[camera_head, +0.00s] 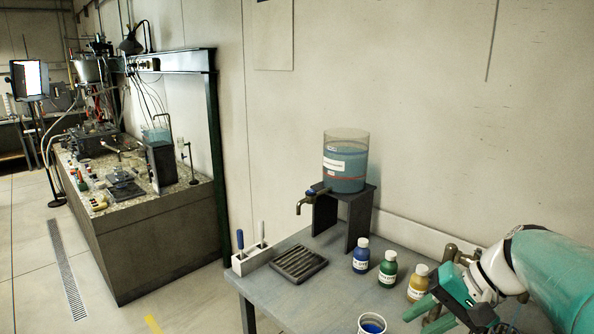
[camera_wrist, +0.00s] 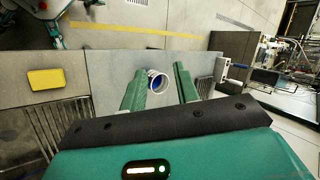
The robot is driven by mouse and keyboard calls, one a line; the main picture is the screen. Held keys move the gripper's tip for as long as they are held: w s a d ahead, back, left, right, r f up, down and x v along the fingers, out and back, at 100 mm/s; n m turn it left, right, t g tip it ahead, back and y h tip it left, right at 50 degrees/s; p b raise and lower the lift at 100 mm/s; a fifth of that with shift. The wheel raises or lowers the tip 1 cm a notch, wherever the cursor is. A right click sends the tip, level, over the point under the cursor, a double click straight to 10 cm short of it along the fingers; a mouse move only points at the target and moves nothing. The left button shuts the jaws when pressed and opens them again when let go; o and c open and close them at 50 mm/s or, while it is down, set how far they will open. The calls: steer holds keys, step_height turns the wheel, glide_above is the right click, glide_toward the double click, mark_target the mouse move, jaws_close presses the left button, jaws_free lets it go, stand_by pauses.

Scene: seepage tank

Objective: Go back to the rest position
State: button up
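My gripper (camera_head: 424,318) is at the lower right of the head view, over the right part of the table, beside the bottles. In the wrist view its two green fingers (camera_wrist: 161,72) are spread apart with nothing held between them. A white cup with blue contents (camera_head: 371,325) stands at the table's front, left of my gripper and cut by the frame's lower edge. The cup also shows in the wrist view (camera_wrist: 157,82), framed in the gap between the fingers; the head view shows it apart from them.
On the grey table (camera_head: 290,297) stand a tank of blue liquid (camera_head: 345,162) on a stand with a tap (camera_head: 309,198), blue (camera_head: 361,257), green (camera_head: 387,270) and yellow (camera_head: 418,284) bottles, a grooved black tray (camera_head: 298,264) and a white tool holder (camera_head: 252,260). Open floor lies left.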

steer(key=s+a+f+n+t+h, duration=0.2)
steer(key=s+a+n+t+h, duration=0.1)
steer(key=s+a+n+h, duration=0.2)
steer(key=s+a+h, duration=0.2)
steer(key=s+a, duration=0.1)
steer(key=s, duration=0.1)
steer(key=shift+s+a, duration=0.15)
steer(key=shift+a, duration=0.15)
steer(key=shift+f, duration=0.1)
